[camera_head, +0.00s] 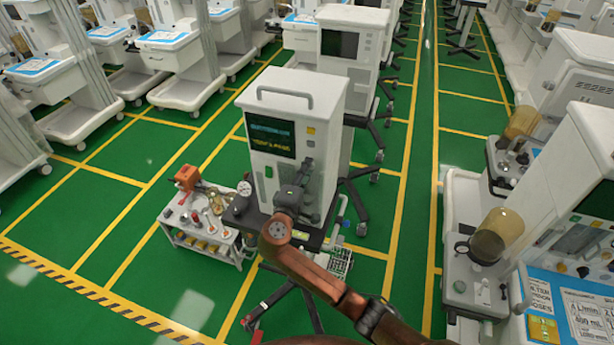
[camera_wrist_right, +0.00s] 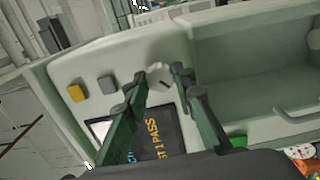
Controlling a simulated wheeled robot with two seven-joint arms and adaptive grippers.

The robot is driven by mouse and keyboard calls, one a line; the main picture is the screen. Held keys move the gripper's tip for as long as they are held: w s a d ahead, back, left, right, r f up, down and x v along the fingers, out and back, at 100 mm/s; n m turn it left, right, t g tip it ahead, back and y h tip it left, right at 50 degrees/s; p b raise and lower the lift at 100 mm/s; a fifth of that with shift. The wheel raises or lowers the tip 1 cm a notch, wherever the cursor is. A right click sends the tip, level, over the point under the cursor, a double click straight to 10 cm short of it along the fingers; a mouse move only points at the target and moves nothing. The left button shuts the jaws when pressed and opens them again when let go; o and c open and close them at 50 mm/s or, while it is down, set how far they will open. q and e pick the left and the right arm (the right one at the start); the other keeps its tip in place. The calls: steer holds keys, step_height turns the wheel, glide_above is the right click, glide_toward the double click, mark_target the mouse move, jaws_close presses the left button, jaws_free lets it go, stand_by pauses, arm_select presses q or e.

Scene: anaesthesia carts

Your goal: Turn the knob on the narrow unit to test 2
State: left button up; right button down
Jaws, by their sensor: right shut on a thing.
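The narrow unit (camera_head: 325,105) is a tall white box with a handle on top and a dark screen (camera_head: 271,136) on its front. My right gripper (camera_head: 305,165) is at the right part of that front and hides the knob in the head view. In the right wrist view the knob (camera_wrist_right: 159,73) is pale and round with a short dark mark. The right fingers are shut on it, one on each side. Below it the unit's screen (camera_wrist_right: 168,140) shows yellow text that reads in part "1 PASS". My left gripper is not in view.
A yellow button (camera_wrist_right: 76,93) and a grey button (camera_wrist_right: 107,84) sit left of the knob. A low white cart (camera_head: 205,238) with tools stands left of the unit. More white units stand behind and at the right.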

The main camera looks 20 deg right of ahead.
steer(key=shift+f+m+b, duration=0.2)
steer(key=shift+m+b, duration=0.6)
steer(key=shift+m, duration=0.1)
steer(key=c, duration=1.6)
jaws_free()
steer(key=shift+r, duration=0.15)
steer(key=v, duration=1.2)
